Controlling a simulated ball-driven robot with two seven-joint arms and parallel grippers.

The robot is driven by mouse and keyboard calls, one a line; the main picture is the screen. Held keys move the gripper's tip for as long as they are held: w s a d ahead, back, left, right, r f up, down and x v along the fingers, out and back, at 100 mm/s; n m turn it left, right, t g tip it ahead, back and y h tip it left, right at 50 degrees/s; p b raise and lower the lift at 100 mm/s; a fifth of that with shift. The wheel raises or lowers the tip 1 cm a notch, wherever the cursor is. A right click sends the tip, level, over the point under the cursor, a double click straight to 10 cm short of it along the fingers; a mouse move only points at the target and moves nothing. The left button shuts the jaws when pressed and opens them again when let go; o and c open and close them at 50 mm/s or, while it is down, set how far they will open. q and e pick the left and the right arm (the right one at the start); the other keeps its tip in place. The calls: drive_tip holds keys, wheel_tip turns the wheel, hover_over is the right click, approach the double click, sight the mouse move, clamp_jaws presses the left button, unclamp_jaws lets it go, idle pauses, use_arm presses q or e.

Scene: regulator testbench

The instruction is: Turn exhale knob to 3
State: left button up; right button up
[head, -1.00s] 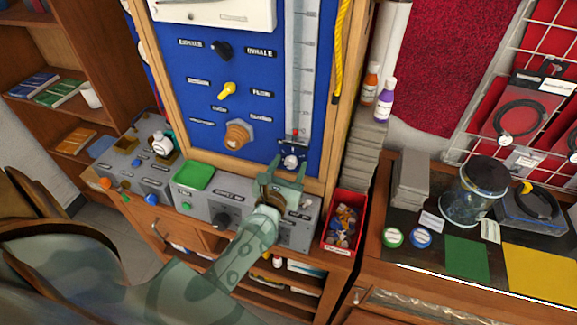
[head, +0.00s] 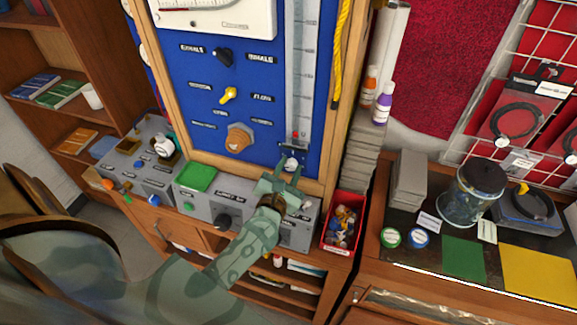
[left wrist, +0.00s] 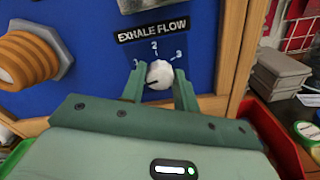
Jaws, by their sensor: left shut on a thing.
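The exhale knob (left wrist: 158,73) is a small white knob on the blue panel, under the label EXHALE FLOW (left wrist: 153,31). A 2 shows above the knob and a 3 to its upper right. A dark mark on the knob's face sits toward its lower left. In the head view the knob (head: 291,163) is at the panel's lower right, below the clear tube. My left gripper (head: 288,168) is shut on the knob, one finger on each side; its fingers also show in the left wrist view (left wrist: 160,82). My right gripper is not in view.
An orange-brown hex fitting (left wrist: 30,60) sticks out left of my gripper. A grey box with dials (head: 222,212) stands below the panel. A red bin of small parts (head: 343,225) is to the right. The wooden frame (head: 322,165) edges the panel.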

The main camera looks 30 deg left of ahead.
use_arm(q)
drive_tip(key=m+p, duration=0.1)
drive_tip(key=m, duration=0.2)
drive_tip(key=shift+r+m+p, duration=0.15)
drive_tip(key=shift+m+p, duration=0.25)
drive_tip(key=m+p, duration=0.2)
drive_tip(key=m, duration=0.2)
drive_tip(key=shift+m, duration=0.3)
drive_tip(key=m+p, duration=0.2)
drive_tip(key=m, duration=0.2)
drive_tip(key=m+p, duration=0.1)
drive_tip(key=m, duration=0.4)
drive_tip(key=m+p, duration=0.1)
drive_tip(key=m, duration=0.2)
drive_tip(key=shift+f+m+p, duration=0.25)
drive_tip(key=shift+m+p, duration=0.05)
drive_tip(key=m, duration=0.3)
drive_tip(key=shift+m+p, duration=0.3)
drive_tip(key=shift+p, duration=0.05)
drive_tip(key=m, duration=0.3)
drive_tip(key=shift+f+m, duration=0.1)
drive_tip(key=shift+m, duration=0.2)
drive_tip(key=shift+s+m, duration=0.1)
drive_tip(key=shift+m, duration=1.6)
